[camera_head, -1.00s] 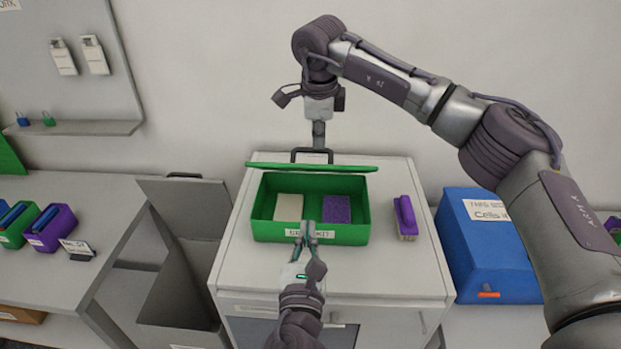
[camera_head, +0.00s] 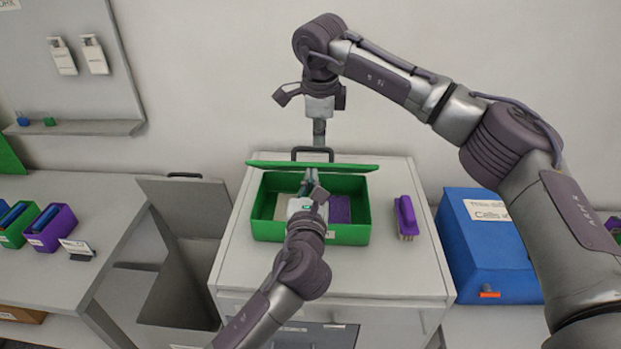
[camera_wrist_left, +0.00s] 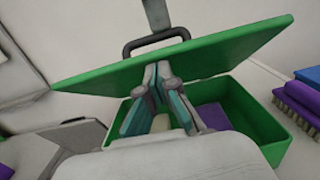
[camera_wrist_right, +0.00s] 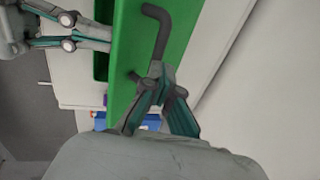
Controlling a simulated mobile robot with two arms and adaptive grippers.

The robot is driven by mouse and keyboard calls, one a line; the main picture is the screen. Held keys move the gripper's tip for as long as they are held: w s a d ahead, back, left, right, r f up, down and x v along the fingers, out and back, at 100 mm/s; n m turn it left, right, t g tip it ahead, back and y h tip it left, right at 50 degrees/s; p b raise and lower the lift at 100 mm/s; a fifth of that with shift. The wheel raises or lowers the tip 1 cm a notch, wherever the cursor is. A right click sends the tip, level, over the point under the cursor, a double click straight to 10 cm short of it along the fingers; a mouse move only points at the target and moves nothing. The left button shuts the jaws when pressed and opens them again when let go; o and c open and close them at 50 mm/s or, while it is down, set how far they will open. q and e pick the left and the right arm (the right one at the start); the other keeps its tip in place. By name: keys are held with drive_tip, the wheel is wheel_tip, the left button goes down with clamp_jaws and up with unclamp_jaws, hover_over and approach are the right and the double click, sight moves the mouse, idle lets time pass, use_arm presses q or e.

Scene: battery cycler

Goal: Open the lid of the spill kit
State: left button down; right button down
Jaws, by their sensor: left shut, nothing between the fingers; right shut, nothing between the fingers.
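The spill kit is a green box (camera_head: 262,232) on the white cabinet. Its green lid (camera_head: 352,167) is raised at the back, nearly edge-on in the head view, with a dark handle (camera_head: 312,150); the left wrist view shows the lid (camera_wrist_left: 240,50) tilted above the box. My left gripper (camera_head: 311,178) is shut and empty, reaching over the box; its tips (camera_wrist_left: 157,72) are at the lid's near face, contact unclear. My right gripper (camera_wrist_right: 160,72) is shut and empty beside the lid's handle (camera_wrist_right: 158,30), coming from above in the head view.
A beige pad (camera_head: 287,208) and a purple pad (camera_head: 340,210) lie in the box. A blue box (camera_head: 490,250) is further right, an open grey bin (camera_head: 185,240) left.

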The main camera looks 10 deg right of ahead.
use_arm(q)
drive_tip(key=shift+w+r, duration=0.15)
drive_tip(key=shift+r, duration=0.05)
use_arm(e)
drive_tip(key=shift+s+f+g, duration=0.1)
drive_tip(key=shift+f+g, duration=0.2)
drive_tip(key=shift+f, duration=0.3)
use_arm(q)
drive_tip(key=shift+w+d+r, duration=0.1)
drive_tip(key=shift+w+r, duration=0.45)
drive_tip(key=shift+r, duration=0.25)
use_arm(e)
drive_tip(key=shift+s, duration=0.1)
use_arm(q)
drive_tip(key=shift+d+r, duration=0.1)
use_arm(e)
drive_tip(key=c, duration=1.2)
unclamp_jaws()
drive_tip(key=shift+d, duration=0.1)
use_arm(q)
drive_tip(key=shift+w+f, duration=0.25)
drive_tip(key=shift+w, duration=0.05)
use_arm(e)
drive_tip(key=shift+w+f, duration=0.15)
drive_tip(key=shift+w, duration=0.2)
use_arm(q)
drive_tip(key=shift+f, duration=0.1)
